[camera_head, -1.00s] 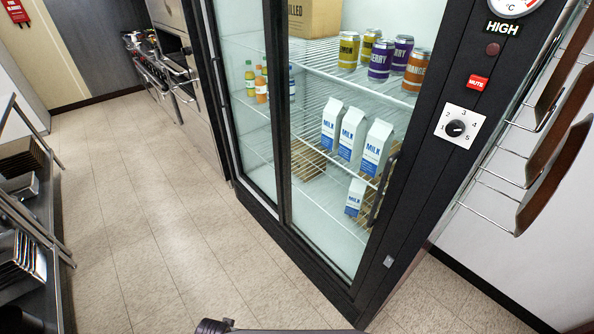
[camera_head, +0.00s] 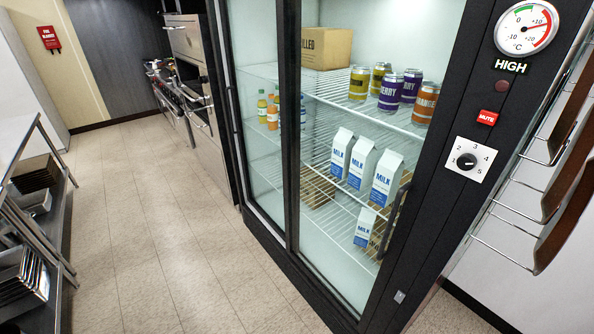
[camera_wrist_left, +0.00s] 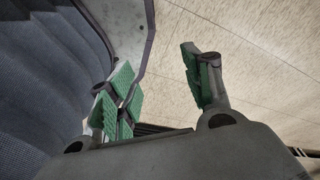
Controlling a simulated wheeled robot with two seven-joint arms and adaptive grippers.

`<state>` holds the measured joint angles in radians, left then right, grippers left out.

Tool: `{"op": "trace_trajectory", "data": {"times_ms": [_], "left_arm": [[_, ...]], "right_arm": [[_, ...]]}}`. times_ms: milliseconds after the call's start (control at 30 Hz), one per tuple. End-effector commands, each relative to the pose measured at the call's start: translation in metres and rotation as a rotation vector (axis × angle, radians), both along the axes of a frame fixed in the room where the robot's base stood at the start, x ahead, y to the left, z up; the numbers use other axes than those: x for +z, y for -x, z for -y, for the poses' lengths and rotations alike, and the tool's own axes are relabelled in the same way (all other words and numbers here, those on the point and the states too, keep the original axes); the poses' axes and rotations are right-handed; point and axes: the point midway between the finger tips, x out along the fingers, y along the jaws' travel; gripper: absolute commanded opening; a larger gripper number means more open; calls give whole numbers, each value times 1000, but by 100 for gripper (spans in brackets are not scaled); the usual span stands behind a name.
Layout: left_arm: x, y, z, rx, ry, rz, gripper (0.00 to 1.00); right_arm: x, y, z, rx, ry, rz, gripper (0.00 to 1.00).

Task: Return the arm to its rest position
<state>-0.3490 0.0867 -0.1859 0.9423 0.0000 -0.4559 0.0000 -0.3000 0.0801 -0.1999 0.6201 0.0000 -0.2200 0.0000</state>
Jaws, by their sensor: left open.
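My left gripper (camera_wrist_left: 155,84) shows in the left wrist view, its green-padded fingers spread apart with nothing between them. Pale floor tiles lie beyond the fingers. A blue-grey ribbed surface fills the left of that view, close to the left finger; I cannot tell what it is. Neither gripper shows in the head view, and my right gripper is in no view.
A glass-door fridge (camera_head: 292,130) holds milk cartons (camera_head: 362,163), cans and bottles. Its frame carries a gauge (camera_head: 526,27), a HIGH label, a red MUTE button (camera_head: 487,118) and a dial (camera_head: 467,160). Metal racks (camera_head: 50,215) stand left. The floor (camera_head: 150,210) between is clear.

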Motion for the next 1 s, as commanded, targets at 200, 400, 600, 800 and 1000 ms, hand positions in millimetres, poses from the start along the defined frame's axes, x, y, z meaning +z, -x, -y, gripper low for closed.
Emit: {"op": "trace_trajectory", "data": {"times_ms": [200,400,600,800,1000], "left_arm": [[-26,45,-9,-5,-4,-22,50],[-40,77,-15,-9,-6,-33,50],[-44,91,-18,-10,-7,-37,50],[-44,91,-18,-10,-7,-37,50],[-44,91,-18,-10,-7,-37,50]], "right_arm": [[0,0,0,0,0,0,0],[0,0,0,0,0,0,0],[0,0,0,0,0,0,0],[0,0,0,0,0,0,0],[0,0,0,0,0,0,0]]}}
